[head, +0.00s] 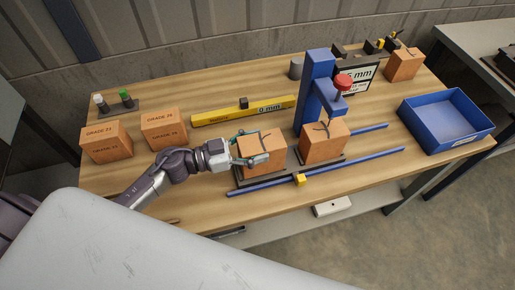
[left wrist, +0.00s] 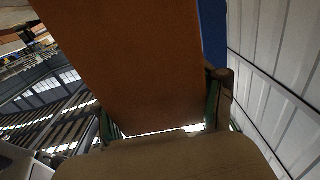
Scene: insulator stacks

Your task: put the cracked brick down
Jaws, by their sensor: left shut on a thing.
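An orange brick (head: 263,156) with a dark crack line on its upper part is in my left gripper (head: 247,147). The gripper is shut on it from the left side. The brick is over the left part of a dark base plate (head: 240,183); I cannot tell if it touches. In the left wrist view the brick (left wrist: 130,60) fills the middle between the two fingers. A second orange brick (head: 324,146), also with dark lines on top, sits beneath the blue press (head: 316,92) with the red knob (head: 343,82). My right gripper is not in view.
Bricks marked grade (head: 106,142) (head: 164,130) stand at the left. A yellow gauge bar (head: 240,111) lies behind the held brick. Blue rails (head: 340,171) run along the front. An empty blue bin (head: 445,120) and another brick (head: 404,65) are at the right.

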